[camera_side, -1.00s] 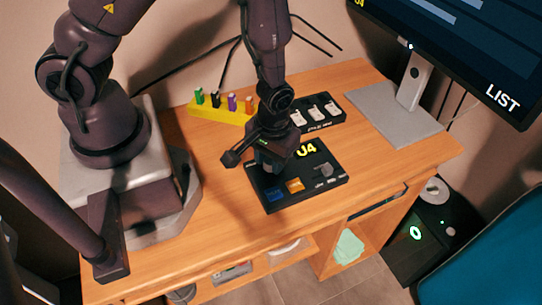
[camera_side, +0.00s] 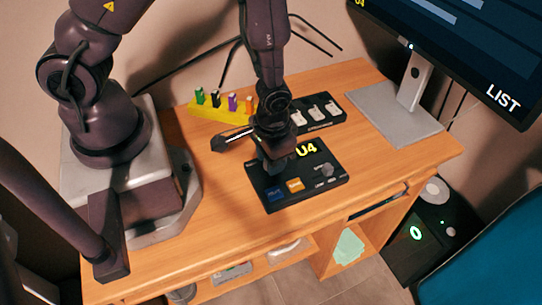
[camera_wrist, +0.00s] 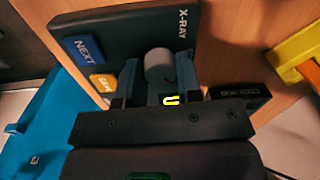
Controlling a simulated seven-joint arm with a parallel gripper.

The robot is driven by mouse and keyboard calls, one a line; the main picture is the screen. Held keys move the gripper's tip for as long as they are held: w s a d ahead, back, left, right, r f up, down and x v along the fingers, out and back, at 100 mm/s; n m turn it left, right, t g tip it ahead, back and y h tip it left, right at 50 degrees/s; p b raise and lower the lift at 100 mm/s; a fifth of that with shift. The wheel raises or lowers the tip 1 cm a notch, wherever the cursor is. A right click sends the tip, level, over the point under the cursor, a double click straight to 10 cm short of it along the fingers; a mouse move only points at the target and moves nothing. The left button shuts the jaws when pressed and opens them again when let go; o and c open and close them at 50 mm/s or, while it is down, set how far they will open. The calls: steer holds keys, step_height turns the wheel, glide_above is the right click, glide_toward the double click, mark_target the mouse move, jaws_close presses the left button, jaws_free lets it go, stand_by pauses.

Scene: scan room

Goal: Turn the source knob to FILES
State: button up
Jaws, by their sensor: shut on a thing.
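The black control panel (camera_side: 312,191) lies on the desk, with a blue NEXT button (camera_side: 275,194), an orange SAVE button (camera_side: 295,185) and a lit yellow U4 readout (camera_side: 306,149). My gripper (camera_side: 276,168) points down over the panel's rear left part. In the wrist view, the grey round source knob (camera_wrist: 158,65) sits between the two fingers of my gripper (camera_wrist: 159,84), which are shut on it. X-RAY is printed on the panel close by. The knob's pointer direction is hard to tell. In the side view my gripper hides this knob.
A second grey knob (camera_side: 327,171) is at the panel's right. Behind stand a yellow rack (camera_side: 222,114) with several coloured pieces and a black strip (camera_side: 318,114) with white parts. A monitor (camera_side: 470,60) at the right reads LIST. The desk front (camera_side: 225,222) is clear.

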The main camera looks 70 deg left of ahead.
steer(key=o, duration=0.9)
steer(key=shift+o, duration=0.2)
steer(key=shift+r, duration=0.1)
step_height(320, 180, up, 13)
steer(key=shift+d, duration=0.35)
step_height(320, 180, up, 7)
steer(key=m, duration=0.2)
glide_above(258, 170)
steer(key=s+a+r+t, duration=0.2)
steer(key=r, duration=0.4)
steer(key=s+a+r+t, duration=0.2)
steer(key=a+r+t, duration=0.1)
steer(key=r, duration=0.3)
steer(key=shift+n+t+h, duration=0.3)
steer(key=shift+n, duration=0.1)
